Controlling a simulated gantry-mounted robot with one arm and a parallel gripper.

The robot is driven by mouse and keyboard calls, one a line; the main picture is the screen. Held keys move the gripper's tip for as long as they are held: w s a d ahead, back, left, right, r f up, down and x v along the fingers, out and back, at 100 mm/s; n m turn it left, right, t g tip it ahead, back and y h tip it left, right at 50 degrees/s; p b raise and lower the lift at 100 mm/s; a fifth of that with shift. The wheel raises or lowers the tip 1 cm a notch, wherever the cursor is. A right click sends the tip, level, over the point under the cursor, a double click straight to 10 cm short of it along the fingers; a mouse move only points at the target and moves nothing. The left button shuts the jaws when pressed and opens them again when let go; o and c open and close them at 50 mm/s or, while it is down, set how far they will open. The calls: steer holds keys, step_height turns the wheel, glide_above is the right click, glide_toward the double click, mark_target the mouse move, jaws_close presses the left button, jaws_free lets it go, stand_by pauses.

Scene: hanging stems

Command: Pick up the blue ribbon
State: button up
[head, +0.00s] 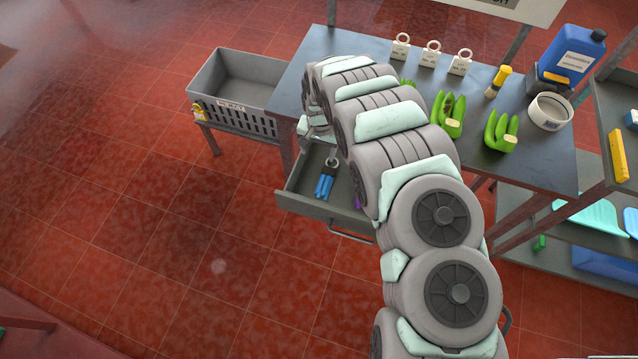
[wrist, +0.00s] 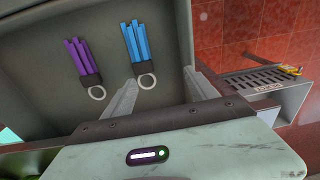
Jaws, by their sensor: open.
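The blue ribbon (wrist: 135,42) lies in the open drawer (head: 310,206), a bundle of blue strips with a dark band and a pale ring at one end. In the head view the blue ribbon (head: 324,187) shows to the left of my arm. My gripper (wrist: 161,77) is open and empty in the wrist view. Its two fingers point into the drawer. The ring end of the ribbon lies close to the left finger; I cannot tell how high the fingers are above it. My arm hides most of the gripper in the head view.
A purple ribbon (wrist: 77,58) lies beside the blue one in the drawer. A grey basket (head: 232,95) stands left of the table.

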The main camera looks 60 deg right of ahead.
steer(key=s, duration=0.3)
glide_above(327, 177)
steer(key=shift+g, duration=0.3)
steer(key=shift+w+d+f, duration=0.1)
steer(key=shift+w+f, duration=0.05)
steer(key=shift+f, duration=1.2)
steer(key=shift+w+d+f, duration=0.1)
steer(key=shift+w+f, duration=0.05)
steer(key=shift+f, duration=1.2)
steer(key=shift+s+a+f+b, duration=0.15)
steer(key=shift+f+b, duration=0.15)
steer(key=shift+f, duration=0.95)
steer(key=shift+s+a+f+b, duration=0.15)
steer(key=shift+f+b, duration=0.15)
steer(key=shift+f, duration=0.9)
steer(key=shift+d, duration=0.15)
steer(key=shift+c, duration=0.2)
jaws_close()
steer(key=shift+r, duration=0.15)
step_height(327, 177, up, 20)
steer(key=p, duration=0.5)
steer(key=shift+p, duration=0.35)
